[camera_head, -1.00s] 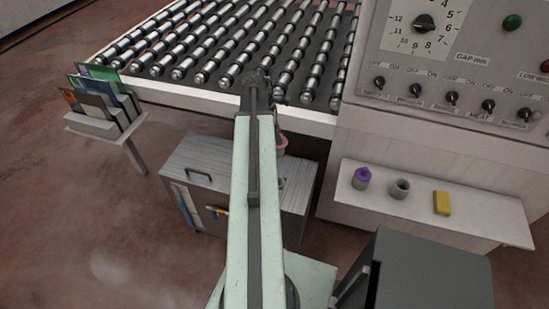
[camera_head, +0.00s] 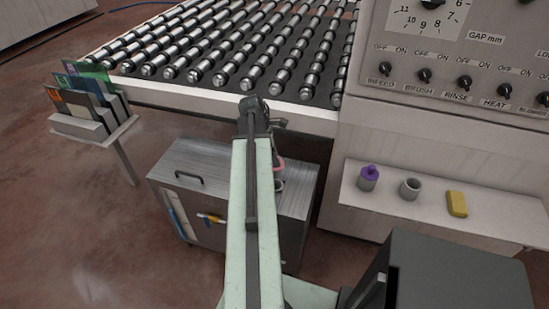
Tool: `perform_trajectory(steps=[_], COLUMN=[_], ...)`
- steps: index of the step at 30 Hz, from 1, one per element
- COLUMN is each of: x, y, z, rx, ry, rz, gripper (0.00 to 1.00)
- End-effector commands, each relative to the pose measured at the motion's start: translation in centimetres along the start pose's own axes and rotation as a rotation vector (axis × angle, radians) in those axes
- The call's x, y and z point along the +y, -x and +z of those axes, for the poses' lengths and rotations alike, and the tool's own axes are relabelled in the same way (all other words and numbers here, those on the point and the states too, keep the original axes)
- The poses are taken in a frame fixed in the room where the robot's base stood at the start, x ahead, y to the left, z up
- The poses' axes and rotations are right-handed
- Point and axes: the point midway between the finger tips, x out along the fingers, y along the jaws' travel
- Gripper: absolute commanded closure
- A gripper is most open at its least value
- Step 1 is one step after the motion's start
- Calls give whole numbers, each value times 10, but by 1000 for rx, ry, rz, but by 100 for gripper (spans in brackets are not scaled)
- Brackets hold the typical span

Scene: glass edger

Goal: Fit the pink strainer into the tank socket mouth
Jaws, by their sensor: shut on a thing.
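The pink strainer (camera_head: 279,165) shows as a small pink rim just right of my arm, over the metal top of the tank (camera_head: 212,162). A grey round socket mouth (camera_head: 280,185) shows just below it in the picture, partly hidden by my arm. My gripper (camera_head: 277,151) is shut on the strainer; its fingers are small and mostly hidden behind my arm. The strainer appears above or at the mouth. I cannot tell whether they touch.
A roller conveyor (camera_head: 225,98) lies behind the tank. To the right, a shelf (camera_head: 430,212) holds a purple-topped bottle (camera_head: 368,178), a grey cup (camera_head: 409,188) and a yellow block (camera_head: 457,204). A rack of cards (camera_head: 88,118) stands at left. A control panel (camera_head: 455,85) is above the shelf.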

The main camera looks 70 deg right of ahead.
Motion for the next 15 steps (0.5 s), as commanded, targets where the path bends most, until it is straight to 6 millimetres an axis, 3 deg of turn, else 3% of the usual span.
perform_trajectory(steps=[9,15], x=[0,0], y=[-38,-51], z=[-12,-16], rx=[0,0], ry=[0,1], rz=[0,0], gripper=[100,100])
